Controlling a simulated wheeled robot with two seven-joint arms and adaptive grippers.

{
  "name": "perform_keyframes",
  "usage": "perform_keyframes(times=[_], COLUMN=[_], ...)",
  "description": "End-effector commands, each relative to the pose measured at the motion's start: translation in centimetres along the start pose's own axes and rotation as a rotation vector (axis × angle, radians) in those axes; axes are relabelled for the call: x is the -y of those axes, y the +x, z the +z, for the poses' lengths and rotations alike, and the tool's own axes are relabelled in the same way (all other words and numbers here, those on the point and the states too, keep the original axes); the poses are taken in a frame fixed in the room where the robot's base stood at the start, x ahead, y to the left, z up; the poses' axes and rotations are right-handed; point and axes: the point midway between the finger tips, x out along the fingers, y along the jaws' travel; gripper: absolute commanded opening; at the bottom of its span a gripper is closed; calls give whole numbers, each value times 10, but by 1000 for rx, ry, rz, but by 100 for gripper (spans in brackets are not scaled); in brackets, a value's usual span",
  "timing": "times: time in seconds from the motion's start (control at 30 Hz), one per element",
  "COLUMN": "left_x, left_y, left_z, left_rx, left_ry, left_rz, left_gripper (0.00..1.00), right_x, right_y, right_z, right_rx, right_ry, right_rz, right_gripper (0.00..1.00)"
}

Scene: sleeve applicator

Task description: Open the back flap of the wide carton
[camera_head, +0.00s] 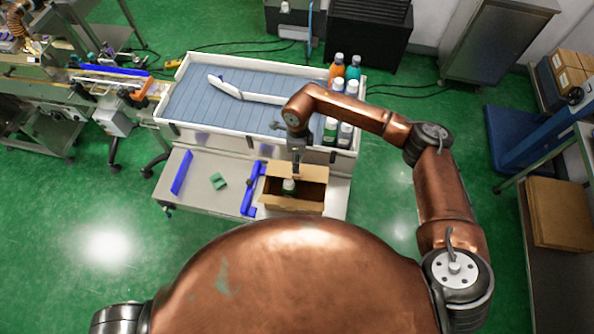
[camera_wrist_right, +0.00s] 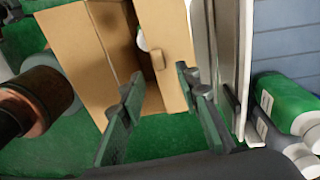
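The wide carton (camera_head: 291,203) stands on the lower white bench top, with its opening facing up and a green bottle with a white cap (camera_head: 289,186) inside. Its back flap (camera_head: 280,170) shows as a tan strip along the rear edge. My right gripper (camera_head: 296,172) points down at that rear edge. In the right wrist view, my right gripper's fingers (camera_wrist_right: 158,85) are apart, with a tan carton panel (camera_wrist_right: 165,35) just beyond them. I cannot tell whether they touch it. The carton (camera_wrist_right: 75,45) also shows there. My left gripper is out of view.
Behind the carton is a blue-slatted conveyor (camera_head: 225,105) with white walls. Several bottles (camera_head: 345,130) stand at its right end. Blue bars (camera_head: 250,190) flank the carton's left side, and a green piece (camera_head: 218,181) lies farther left on the bench.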

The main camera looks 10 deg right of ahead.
Motion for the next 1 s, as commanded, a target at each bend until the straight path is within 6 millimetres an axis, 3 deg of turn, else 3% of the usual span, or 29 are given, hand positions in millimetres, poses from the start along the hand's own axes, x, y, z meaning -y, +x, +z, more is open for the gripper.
perform_keyframes(times=[0.2, 0.4, 0.77, 1.0], left_x=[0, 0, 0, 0], left_y=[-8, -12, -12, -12], left_z=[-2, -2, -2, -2], left_rx=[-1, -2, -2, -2], left_ry=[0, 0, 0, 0], left_rz=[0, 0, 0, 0], left_gripper=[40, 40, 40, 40], right_x=[-2, -2, -2, -2], right_y=[35, 58, 65, 65], right_z=[1, 2, 2, 2], right_rx=[2, 5, 6, 6], right_ry=[2, 1, 1, 1], right_rz=[5, 4, 4, 4], right_gripper=[30, 30, 30, 15])
